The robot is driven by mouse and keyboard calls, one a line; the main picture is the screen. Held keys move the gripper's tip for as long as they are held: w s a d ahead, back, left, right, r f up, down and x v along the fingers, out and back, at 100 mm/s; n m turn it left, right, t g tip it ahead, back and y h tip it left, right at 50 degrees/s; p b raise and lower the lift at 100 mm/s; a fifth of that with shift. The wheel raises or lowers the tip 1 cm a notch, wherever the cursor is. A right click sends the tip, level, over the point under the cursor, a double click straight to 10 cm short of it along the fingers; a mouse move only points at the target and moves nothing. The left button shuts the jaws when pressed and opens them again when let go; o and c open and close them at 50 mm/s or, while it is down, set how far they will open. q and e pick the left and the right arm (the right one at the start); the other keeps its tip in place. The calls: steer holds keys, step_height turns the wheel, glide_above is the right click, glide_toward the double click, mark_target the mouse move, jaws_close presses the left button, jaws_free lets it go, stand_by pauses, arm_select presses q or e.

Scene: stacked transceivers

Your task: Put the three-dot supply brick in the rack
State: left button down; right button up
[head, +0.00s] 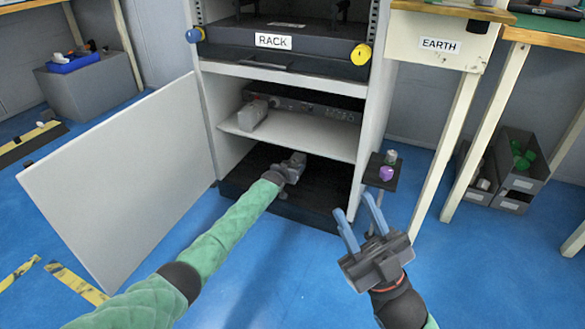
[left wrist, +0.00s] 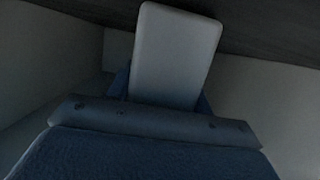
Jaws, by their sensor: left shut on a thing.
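The rack (head: 225,150), a white cabinet with its door open to the left, stands in the middle of the head view. My left gripper (head: 291,168) is inside its lower compartment, under the white shelf. In the left wrist view it is shut on a pale grey brick (left wrist: 178,52), held between the blue fingers. No dots show on the brick's visible face, so I cannot tell if it is the three-dot one. Another grey brick (head: 253,115) lies on the shelf at the left. My right gripper (head: 361,222) is open and empty, in front of the rack's right side.
A dark unit with knobs (head: 318,108) sits at the back of the shelf. A small dark stand (head: 384,172) with a purple item (head: 386,173) is right of the rack. The open door (head: 125,180) bounds the left. Blue floor in front is clear.

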arm_select(q)
steer(key=shift+f, duration=0.15)
stand_by(0.4)
steer(key=c, duration=0.6)
jaws_free()
steer(key=shift+o, duration=0.4)
steer(key=shift+f, duration=0.25)
